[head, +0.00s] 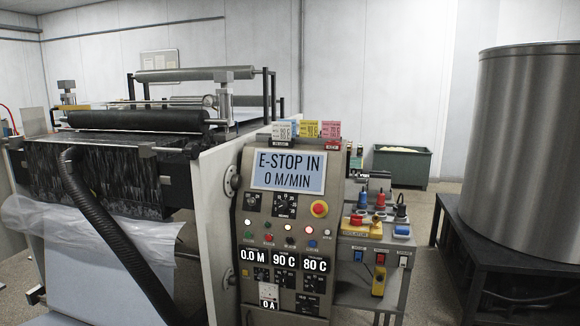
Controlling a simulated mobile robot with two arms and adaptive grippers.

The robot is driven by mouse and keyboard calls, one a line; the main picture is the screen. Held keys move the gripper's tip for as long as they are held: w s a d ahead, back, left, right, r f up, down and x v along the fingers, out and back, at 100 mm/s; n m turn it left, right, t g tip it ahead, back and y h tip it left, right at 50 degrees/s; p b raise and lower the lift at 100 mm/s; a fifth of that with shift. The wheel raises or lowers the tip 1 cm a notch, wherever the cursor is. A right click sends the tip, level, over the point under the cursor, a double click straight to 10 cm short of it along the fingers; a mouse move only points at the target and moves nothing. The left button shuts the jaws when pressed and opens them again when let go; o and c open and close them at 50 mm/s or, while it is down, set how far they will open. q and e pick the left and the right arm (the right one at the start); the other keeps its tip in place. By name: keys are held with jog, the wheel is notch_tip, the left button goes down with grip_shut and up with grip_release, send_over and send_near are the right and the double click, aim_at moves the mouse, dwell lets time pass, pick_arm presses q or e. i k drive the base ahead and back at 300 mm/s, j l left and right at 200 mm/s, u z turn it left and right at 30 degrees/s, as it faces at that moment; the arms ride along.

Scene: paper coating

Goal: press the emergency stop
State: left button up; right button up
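The emergency stop is a red mushroom button on a yellow collar (319,208), at the right side of the grey control panel (243,215). Its face is unobstructed; whether it is pushed in cannot be told from its shape. The panel screen (289,171) reads "E-STOP IN 0 M/MIN". The lower readouts (284,262) show 0.0 M, 90 C and 80 C, and a small one shows 0 A. Neither of my grippers is in the head view.
Right of the panel, a small grey cart (395,245) carries a yellow box with red buttons (360,226) and several coloured plugs. A large metal drum (525,140) stands on a dark frame at right. Coating rollers (135,119) and a black ribbed hose (105,225) are at left.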

aim_at(318, 208)
jog(key=i+l+u, duration=0.15)
jog(key=l, duration=0.3)
jog(key=i+l+u, duration=0.1)
jog(key=l, duration=0.4)
jog(key=i+l+u, duration=0.15)
jog(key=l, duration=0.35)
jog(key=l+u, duration=0.1)
jog(key=l, duration=0.35)
jog(key=i, duration=0.05)
